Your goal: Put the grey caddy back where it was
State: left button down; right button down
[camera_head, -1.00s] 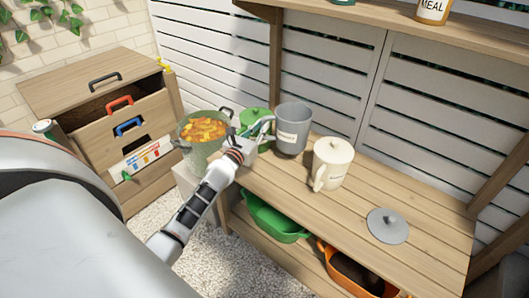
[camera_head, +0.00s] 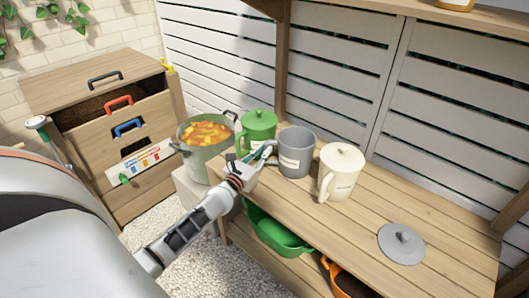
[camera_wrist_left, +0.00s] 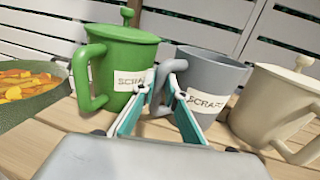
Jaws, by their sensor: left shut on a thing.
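The grey caddy (camera_head: 298,148) stands upright and lidless at the bench's left part, between the green caddy (camera_head: 258,128) and the cream caddy (camera_head: 342,170). Its base is on the bench or just above it; I cannot tell which. My left gripper (camera_head: 265,152) is shut on its handle, on its left side. In the left wrist view the grey caddy (camera_wrist_left: 212,80) bears a "SCRAPS" label, and the fingers (camera_wrist_left: 163,76) close around the handle. The grey lid (camera_head: 401,243) lies flat on the bench to the right. My right gripper is not in view.
A pot of orange chunks (camera_head: 207,140) stands left of the green caddy. A wooden drawer unit (camera_head: 100,110) is farther left. A green tub (camera_head: 275,228) and an orange tub (camera_head: 350,284) sit on the shelf below. The bench (camera_head: 440,205) is clear around the lid.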

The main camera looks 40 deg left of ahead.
pick_arm(q)
jog(key=c, duration=2)
grip_release()
jog(key=shift+f, duration=0.1)
jog(key=shift+c, duration=0.2)
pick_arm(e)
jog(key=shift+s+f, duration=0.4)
